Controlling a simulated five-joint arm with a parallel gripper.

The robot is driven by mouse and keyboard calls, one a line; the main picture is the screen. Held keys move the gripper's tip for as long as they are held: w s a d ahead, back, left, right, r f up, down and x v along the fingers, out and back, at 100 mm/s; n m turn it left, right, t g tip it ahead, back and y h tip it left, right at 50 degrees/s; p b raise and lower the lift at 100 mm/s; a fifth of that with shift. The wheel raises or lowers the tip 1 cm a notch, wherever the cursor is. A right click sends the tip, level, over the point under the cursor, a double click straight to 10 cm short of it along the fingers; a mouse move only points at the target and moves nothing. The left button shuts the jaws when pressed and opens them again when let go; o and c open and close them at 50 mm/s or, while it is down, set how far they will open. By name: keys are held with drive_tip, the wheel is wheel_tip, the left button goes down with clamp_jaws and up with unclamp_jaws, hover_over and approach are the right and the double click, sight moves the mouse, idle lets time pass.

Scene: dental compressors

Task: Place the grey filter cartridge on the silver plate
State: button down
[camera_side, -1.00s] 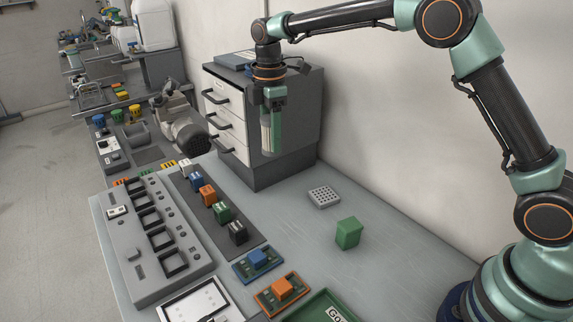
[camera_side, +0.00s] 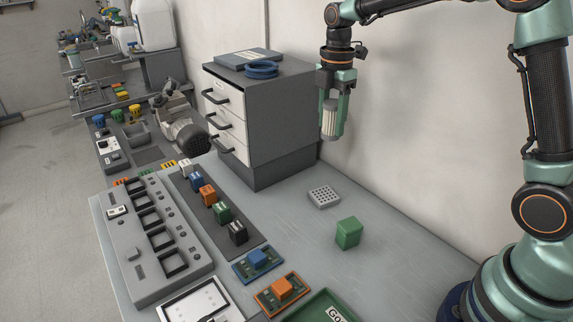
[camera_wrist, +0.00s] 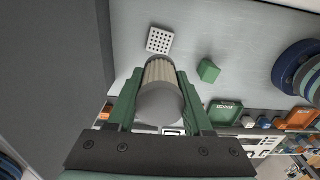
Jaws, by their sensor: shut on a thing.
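My gripper (camera_side: 331,136) is shut on the grey filter cartridge (camera_side: 330,118), a ribbed pale cylinder held upright between the green fingers. In the wrist view, my gripper (camera_wrist: 160,76) has the cartridge (camera_wrist: 160,92) between its fingers, its rounded grey end toward the camera. The silver plate, a small square with rows of dark holes (camera_side: 323,197), lies flat on the grey bench. It also shows in the wrist view (camera_wrist: 159,40), beyond the cartridge's far end. The cartridge is high above the bench and apart from the plate. Nothing is on the plate.
A green block (camera_side: 348,233) stands near the plate. A drawer cabinet (camera_side: 280,115) stands left of my gripper with blue rings (camera_side: 262,70) on top. Coloured blocks, a grey socketed panel (camera_side: 155,240) and a green tray (camera_side: 322,308) occupy the left and front. Bench right of the green block is clear.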

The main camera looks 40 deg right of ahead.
wheel_tip(320, 180, down, 17)
drive_tip(key=shift+f, duration=0.1)
idle(0.3)
drive_tip(key=shift+f, duration=0.1)
drive_tip(key=shift+c, duration=1.6)
unclamp_jaws()
